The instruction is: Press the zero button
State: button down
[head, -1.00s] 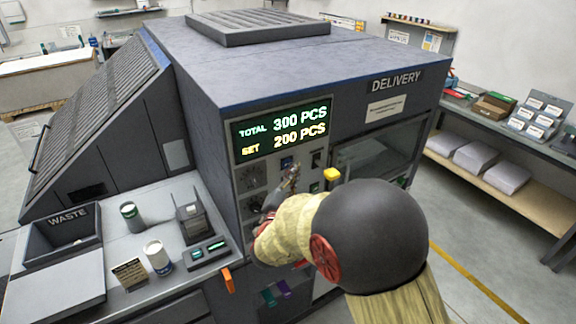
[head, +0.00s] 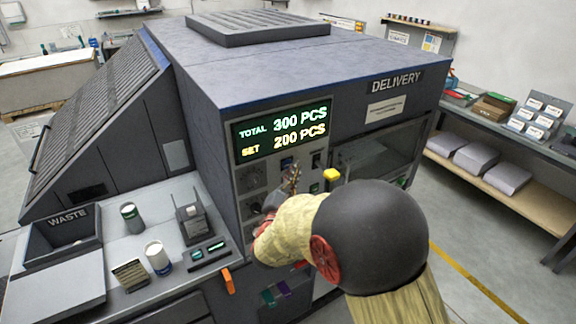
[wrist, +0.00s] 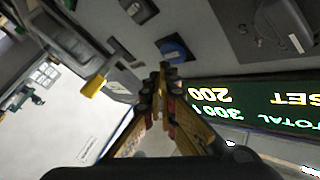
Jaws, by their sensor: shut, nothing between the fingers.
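The machine's display (head: 281,131) reads TOTAL 300 PCS and SET 200 PCS; it also shows upside down in the wrist view (wrist: 262,103). A blue round button (wrist: 173,48) sits on the grey panel beside the display. No label on it is readable, so I cannot tell if it is the zero button. My gripper (wrist: 163,76) is shut and empty, its fingertips overlapping the near edge of the blue button in the wrist view. I cannot tell whether they touch it. In the head view my gripper (head: 293,177) is in front of the panel below the display, partly hidden by my arm.
A yellow-ended part (head: 331,174) sticks out right of the panel near my arm. A dial (head: 250,178) is at the panel's left. The bench with the waste bin (head: 66,229) stands left.

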jog(key=shift+w, duration=0.1)
jog(key=shift+w+a+b, duration=0.25)
jog(key=shift+b, duration=0.2)
jog(key=shift+w+a+b, duration=0.25)
jog(key=shift+w+b, duration=0.05)
jog(key=shift+w, duration=0.1)
dwell(1.0)
jog(key=shift+s, duration=0.1)
jog(key=shift+s+d+b, duration=0.45)
jog(key=shift+s+d, duration=0.05)
jog(key=shift+s, duration=0.15)
jog(key=s+d, duration=0.1)
jog(key=s+d+b, duration=0.1)
jog(key=s, duration=0.2)
jog(key=shift+s+d, duration=0.1)
jog(key=shift+d, duration=0.3)
dwell(0.7)
